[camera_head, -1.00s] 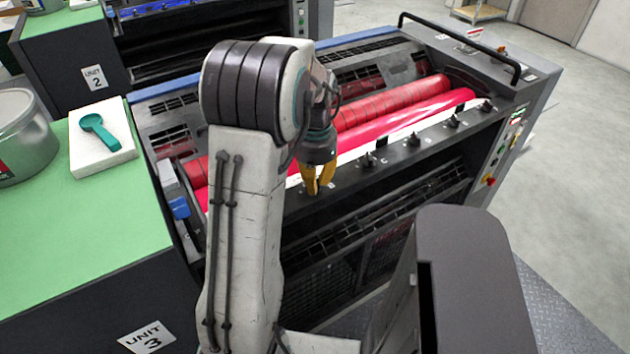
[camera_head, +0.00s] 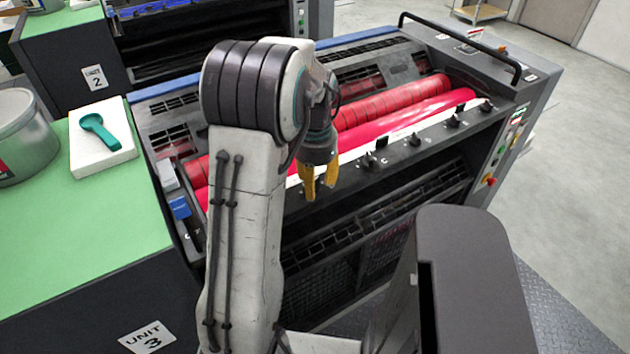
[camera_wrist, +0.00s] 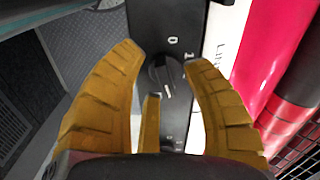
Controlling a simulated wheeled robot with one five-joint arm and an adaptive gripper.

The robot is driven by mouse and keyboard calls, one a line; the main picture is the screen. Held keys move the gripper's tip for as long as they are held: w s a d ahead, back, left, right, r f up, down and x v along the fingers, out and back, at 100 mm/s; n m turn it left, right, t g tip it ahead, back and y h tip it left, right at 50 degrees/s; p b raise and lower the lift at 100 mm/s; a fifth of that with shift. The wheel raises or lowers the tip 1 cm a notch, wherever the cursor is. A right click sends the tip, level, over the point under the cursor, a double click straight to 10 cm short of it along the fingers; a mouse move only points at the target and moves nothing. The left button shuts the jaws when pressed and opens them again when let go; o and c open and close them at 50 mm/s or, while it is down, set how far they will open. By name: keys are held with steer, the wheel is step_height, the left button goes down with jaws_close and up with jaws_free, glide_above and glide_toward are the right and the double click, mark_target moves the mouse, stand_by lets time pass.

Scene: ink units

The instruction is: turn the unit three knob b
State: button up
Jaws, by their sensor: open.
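Unit three is the dark press with red rollers, and its row of black knobs runs along the front rail (camera_head: 420,148). In the wrist view a black round knob (camera_wrist: 165,74) with a raised grip bar sits between my yellow fingers, with white "0" and "1" marks beyond it. My gripper (camera_head: 320,190) is open over the rail, left of the knob lettered C (camera_head: 369,161). The fingers stand around the knob with gaps visible on both sides; I cannot tell their height above it. In the head view my gripper hides this knob and its letter.
Red rollers (camera_head: 395,105) lie just behind the knob rail. A green-topped cabinet (camera_head: 60,270) marked Unit 3 stands at left, with a teal scoop (camera_head: 98,131) on a white block and a metal can (camera_head: 22,138). Open floor (camera_head: 575,140) lies at right.

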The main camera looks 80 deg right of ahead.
steer(key=shift+r, duration=0.15)
step_height(320, 180, up, 12)
stand_by(0.7)
stand_by(0.8)
